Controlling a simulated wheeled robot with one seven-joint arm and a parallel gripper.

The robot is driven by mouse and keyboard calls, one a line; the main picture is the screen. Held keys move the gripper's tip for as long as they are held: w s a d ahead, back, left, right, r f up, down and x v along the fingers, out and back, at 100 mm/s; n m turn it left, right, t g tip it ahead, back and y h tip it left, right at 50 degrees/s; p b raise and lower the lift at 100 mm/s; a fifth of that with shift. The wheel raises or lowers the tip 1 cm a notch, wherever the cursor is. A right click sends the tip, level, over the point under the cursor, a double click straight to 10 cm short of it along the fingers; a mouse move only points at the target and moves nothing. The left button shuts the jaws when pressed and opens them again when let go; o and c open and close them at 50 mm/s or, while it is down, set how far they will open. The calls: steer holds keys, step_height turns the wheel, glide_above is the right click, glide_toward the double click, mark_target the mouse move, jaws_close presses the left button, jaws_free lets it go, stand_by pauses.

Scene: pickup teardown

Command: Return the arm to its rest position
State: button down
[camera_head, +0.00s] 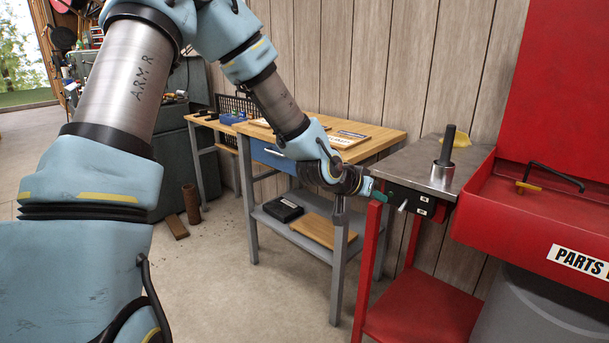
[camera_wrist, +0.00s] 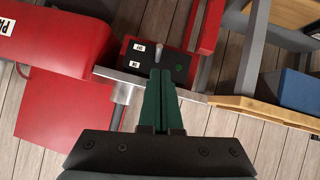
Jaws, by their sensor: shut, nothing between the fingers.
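My arm reaches from the left of the head view across to the middle, with its wrist bent in front of the wooden workbench. My gripper (camera_head: 378,195) is shut and empty, its green fingers pointing right at the black switch box (camera_head: 422,205). In the wrist view the two green fingers (camera_wrist: 161,72) lie together just in front of the same switch box (camera_wrist: 145,60). The box has a metal toggle, two small white labels and a green spot. I cannot tell whether the fingertips touch the box.
The switch box is on a red-legged stand with a metal top (camera_head: 405,168), which carries a steel cylinder (camera_head: 442,175). A red parts washer (camera_head: 545,215) stands to the right. The wooden workbench (camera_head: 385,134) is behind my wrist. The floor (camera_head: 250,290) in front is open.

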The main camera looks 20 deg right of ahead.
steer(key=w+a+n+y+p, duration=0.1)
steer(key=w+a+n+y, duration=0.15)
steer(key=a, duration=0.85)
steer(key=w+a+n+y+p, duration=0.15)
steer(key=a+y, duration=0.25)
steer(key=a, duration=0.8)
steer(key=s+a+r+n+y, duration=0.1)
steer(key=s+a+n, duration=0.1)
steer(key=a, duration=0.5)
steer(key=s+a+r+n+g+y, duration=0.1)
steer(key=s+a+n, duration=0.1)
steer(key=s+a, duration=0.2)
steer(key=s+a+r+n+g+y, duration=0.1)
steer(key=s+a+r+n+y, duration=0.1)
steer(key=a, duration=0.8)
steer(key=shift+s+a+p, duration=0.3)
steer(key=shift+s+p, duration=0.1)
steer(key=shift+s, duration=0.1)
steer(key=c, duration=1.6)
jaws_free()
